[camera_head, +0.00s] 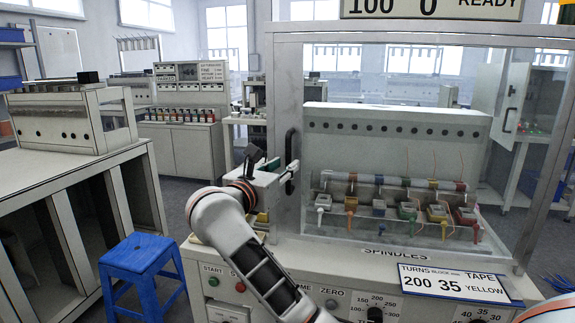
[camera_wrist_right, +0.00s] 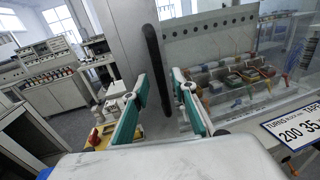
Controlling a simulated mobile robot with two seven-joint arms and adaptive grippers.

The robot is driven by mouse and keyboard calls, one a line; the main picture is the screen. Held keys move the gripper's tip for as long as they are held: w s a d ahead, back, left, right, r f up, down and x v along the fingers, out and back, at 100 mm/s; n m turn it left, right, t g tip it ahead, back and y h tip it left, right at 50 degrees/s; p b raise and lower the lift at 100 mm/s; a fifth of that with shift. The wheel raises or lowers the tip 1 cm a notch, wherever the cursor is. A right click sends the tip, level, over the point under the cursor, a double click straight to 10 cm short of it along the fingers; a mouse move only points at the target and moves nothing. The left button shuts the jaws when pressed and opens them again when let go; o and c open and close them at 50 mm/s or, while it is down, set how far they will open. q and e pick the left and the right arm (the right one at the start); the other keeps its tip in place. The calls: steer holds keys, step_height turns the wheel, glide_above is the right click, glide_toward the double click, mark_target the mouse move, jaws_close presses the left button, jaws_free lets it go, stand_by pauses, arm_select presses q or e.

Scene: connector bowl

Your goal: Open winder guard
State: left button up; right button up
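The winder guard (camera_head: 400,60) is a clear framed panel standing in front of the spindles (camera_head: 395,212); it looks closed. Its black vertical handle (camera_head: 289,148) is on the guard's left frame post and also shows in the right wrist view (camera_wrist_right: 156,60). My right gripper (camera_head: 284,177) is at the lower part of the handle. In the right wrist view its two teal-padded fingers (camera_wrist_right: 161,85) are spread, with the handle showing between them. I cannot tell whether they touch it. My left gripper is not in view.
A sign reading 200 35 yellow (camera_head: 460,283) leans at the machine's front right. Control knobs and buttons line the front panel (camera_head: 330,290). A blue stool (camera_head: 140,255) stands left of the machine, beside a workbench (camera_head: 60,165). Open floor lies behind the stool.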

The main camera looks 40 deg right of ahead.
mark_target(287, 164)
steer(key=shift+x, duration=1.65)
jaws_close()
steer(key=shift+a, duration=0.15)
